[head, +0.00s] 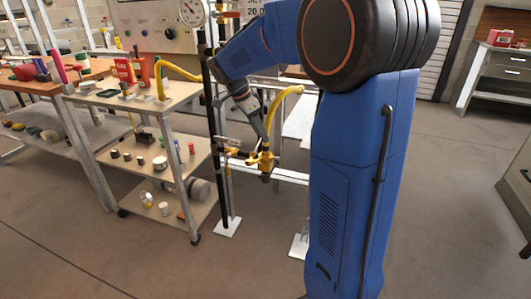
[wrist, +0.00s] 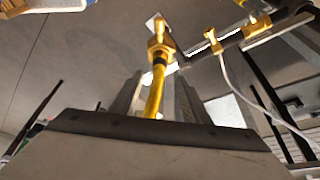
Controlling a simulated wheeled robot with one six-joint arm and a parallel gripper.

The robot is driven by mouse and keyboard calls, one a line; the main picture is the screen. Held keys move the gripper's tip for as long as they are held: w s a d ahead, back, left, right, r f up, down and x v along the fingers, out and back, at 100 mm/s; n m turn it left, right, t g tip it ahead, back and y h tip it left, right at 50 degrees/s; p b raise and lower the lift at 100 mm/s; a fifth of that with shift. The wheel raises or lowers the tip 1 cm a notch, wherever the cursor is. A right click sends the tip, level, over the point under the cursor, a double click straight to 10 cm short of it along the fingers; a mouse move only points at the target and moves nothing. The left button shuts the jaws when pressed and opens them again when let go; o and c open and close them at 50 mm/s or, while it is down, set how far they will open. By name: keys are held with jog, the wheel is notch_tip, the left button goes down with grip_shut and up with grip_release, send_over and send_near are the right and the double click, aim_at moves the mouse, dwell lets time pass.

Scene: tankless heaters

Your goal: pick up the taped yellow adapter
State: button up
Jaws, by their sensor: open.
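A yellow, brass-coloured fitting with a dark band around it (wrist: 159,52) shows ahead of my gripper in the wrist view; it looks like the taped adapter. A yellow hose (wrist: 154,95) runs from it back between my fingers. In the head view a brass fitting (head: 263,161) hangs by the pipework, with a yellow hose (head: 287,94) curving down to it. My gripper (wrist: 158,84) is open, with one finger on each side of the hose. I cannot tell whether either finger touches it. In the head view the gripper (head: 264,138) is small and partly lost against the fitting and hose.
A dark upright pipe (head: 214,130) stands just left of my gripper. A shelf cart (head: 140,100) with tools and small parts is farther left. Other brass fittings (wrist: 257,26) and a pale cable (wrist: 238,92) lie to the right in the wrist view. Open floor (head: 110,250) is in front.

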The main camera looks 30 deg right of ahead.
aim_at(266, 151)
jog(key=shift+x, duration=3.1)
jog(key=shift+s, duration=0.1)
jog(key=shift+c, duration=0.7)
grip_shut()
